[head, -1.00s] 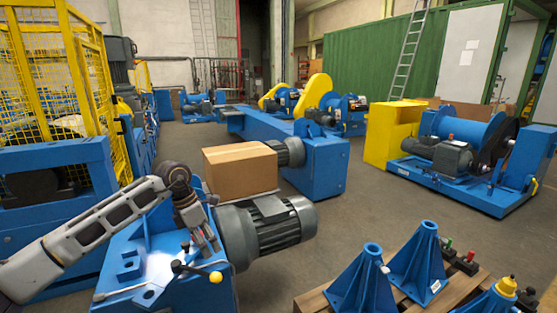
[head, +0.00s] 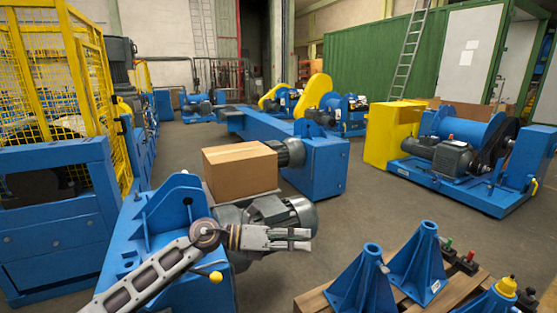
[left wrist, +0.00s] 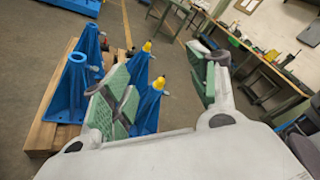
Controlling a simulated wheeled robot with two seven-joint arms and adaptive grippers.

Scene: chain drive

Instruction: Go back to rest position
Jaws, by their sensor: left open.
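My left gripper (head: 300,239) reaches in from the lower left in the head view, in front of the grey motor (head: 290,214) on the blue machine (head: 125,235). It is empty and points right. In the left wrist view its two green-padded fingers (left wrist: 160,95) stand wide apart with nothing between them. The left arm covers part of the blue machine's top. My right gripper shows in neither view.
A cardboard box (head: 240,171) sits behind the motor. Blue conical stands (head: 362,285) rest on a wooden pallet (head: 312,303) at the lower right. A yellow-knobbed lever (head: 215,277) is close to my left arm. Open floor (head: 350,212) lies beyond the pallet.

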